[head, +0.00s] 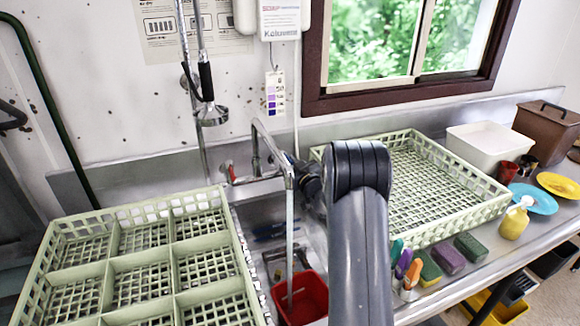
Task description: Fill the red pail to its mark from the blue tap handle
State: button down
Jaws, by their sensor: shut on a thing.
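The red pail (313,296) stands in the sink under the tap, and its lower front is cut off by the frame edge. A pale stream of water (290,235) falls from the spout (275,150) into it. The water level and the mark are not readable. My gripper (296,166) is at the right side of the tap, shut on the blue tap handle, of which only a little blue shows; my arm hides much of it. The red tap handle (228,170) is on the left side of the tap, apart from my gripper.
A divided green rack (150,262) is left of the sink; an open green rack (470,213) is right. A spray head (212,115) hangs above. Sponges (449,261), a yellow bottle (514,222) and a white tub (488,142) crowd the right counter.

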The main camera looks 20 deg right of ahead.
jog(key=shift+w+d+r+n+g+y, duration=0.15)
jog(key=shift+d+n+y, duration=0.15)
jog(key=shift+n+y, duration=0.4)
jog(key=shift+s+d+f+n+g+y, duration=0.15)
jog(key=shift+d+n+y, duration=0.2)
jog(key=shift+y, duration=0.65)
jog(key=shift+w+r, duration=0.1)
jog(key=c, duration=1.4)
grip_release()
jog(key=shift+c, duration=0.2)
jog(key=b+v, duration=0.1)
jog(key=v, duration=0.6)
jog(key=shift+s+b, duration=0.25)
jog(key=shift+b, duration=0.1)
jog(key=shift+c, duration=0.3)
